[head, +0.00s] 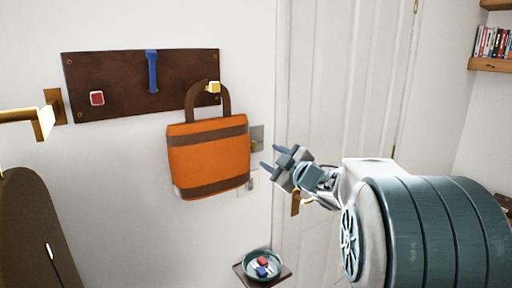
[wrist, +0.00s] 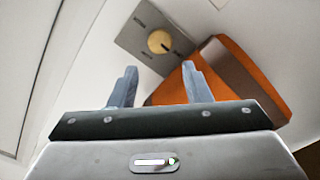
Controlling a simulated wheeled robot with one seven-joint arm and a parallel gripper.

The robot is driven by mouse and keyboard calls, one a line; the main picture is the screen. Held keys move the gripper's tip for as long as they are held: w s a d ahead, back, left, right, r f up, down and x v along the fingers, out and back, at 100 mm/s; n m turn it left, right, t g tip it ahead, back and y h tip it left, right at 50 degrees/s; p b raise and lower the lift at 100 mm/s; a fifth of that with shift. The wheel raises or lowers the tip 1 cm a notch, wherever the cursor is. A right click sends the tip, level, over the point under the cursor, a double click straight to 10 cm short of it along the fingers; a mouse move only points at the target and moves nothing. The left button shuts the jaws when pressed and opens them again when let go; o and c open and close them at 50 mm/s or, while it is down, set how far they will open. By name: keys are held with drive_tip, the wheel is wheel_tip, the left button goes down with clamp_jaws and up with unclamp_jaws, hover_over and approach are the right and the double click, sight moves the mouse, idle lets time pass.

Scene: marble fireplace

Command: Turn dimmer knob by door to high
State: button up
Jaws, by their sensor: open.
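The dimmer knob (wrist: 159,41) is a round brass knob on a grey metal plate (wrist: 126,40) in the wrist view. A dark mark shows on its face, toward the lower right in that view. In the head view the plate (head: 258,132) is on the wall just left of the door (head: 335,90), partly hidden behind an orange bag; only a bit of the knob shows there. My gripper (head: 270,157) is open and empty, to the right of the plate and apart from it. In the wrist view the knob lies beyond the gap between my fingertips (wrist: 160,68).
The orange bag (head: 208,158) hangs from a brass peg (head: 213,87) on a dark board (head: 115,72), close beside the knob; it also shows in the wrist view (wrist: 222,70). A dish (head: 262,276) with small items sits below. A door handle (head: 296,203) is near my wrist.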

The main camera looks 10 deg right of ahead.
sight(252, 147)
drive_tip(key=p+x, duration=0.2)
drive_tip(key=x, duration=0.6)
drive_tip(key=shift+w+a, duration=0.2)
drive_tip(key=shift+w, duration=0.15)
drive_tip(key=c, duration=0.7)
